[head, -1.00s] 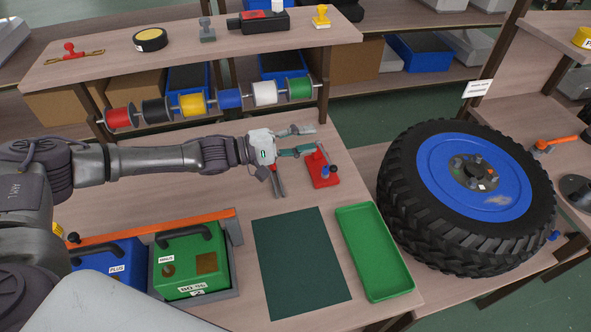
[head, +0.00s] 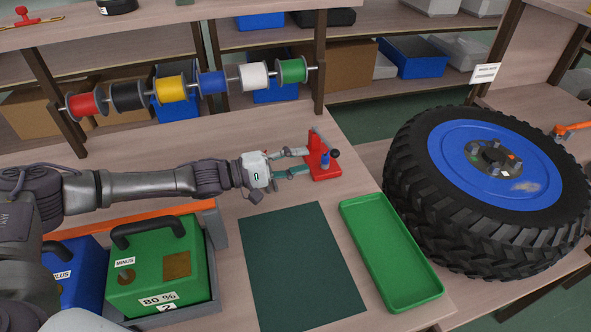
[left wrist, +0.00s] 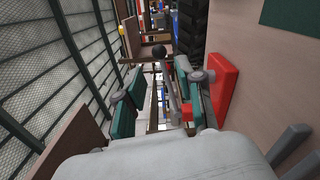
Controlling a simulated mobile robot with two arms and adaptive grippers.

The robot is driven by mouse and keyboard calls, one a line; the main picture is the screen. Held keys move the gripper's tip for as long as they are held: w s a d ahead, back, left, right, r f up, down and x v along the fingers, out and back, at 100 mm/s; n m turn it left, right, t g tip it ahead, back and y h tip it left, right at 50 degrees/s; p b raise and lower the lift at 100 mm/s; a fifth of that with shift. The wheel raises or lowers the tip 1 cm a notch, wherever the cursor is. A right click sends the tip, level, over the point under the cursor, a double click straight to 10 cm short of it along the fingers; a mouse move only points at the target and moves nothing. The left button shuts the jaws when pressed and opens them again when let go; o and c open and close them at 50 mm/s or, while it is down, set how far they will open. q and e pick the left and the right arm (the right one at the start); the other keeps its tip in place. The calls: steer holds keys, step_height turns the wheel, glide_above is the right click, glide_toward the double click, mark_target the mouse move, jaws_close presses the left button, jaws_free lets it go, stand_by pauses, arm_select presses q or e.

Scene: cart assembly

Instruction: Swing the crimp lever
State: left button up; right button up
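The red crimp tool (head: 322,166) stands on the bench, with an upright red part, a small blue part and a black ball knob (head: 335,153) on its right side. My left gripper (head: 308,160) is at the tool's left side, its fingers pointing at it. In the left wrist view the two fingers (left wrist: 160,92) stand apart, with the black knob (left wrist: 158,52) beyond the gap between them. The red tool body (left wrist: 224,88) is beside the right finger there. I cannot tell whether a finger touches the tool. My right gripper is not in view.
A dark green mat (head: 302,268) and a green tray (head: 390,252) lie in front of the tool. Green (head: 158,265) and blue (head: 72,275) battery boxes are at the lower left. Wire spools (head: 212,82) hang behind.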

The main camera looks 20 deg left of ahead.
arm_select(q)
steer(key=b+x, duration=0.1)
steer(key=x, duration=0.6)
steer(key=shift+w+d, duration=0.15)
steer(key=shift+d, duration=0.15)
steer(key=c, duration=0.7)
steer(key=o, duration=1)
steer(key=shift+a, duration=0.1)
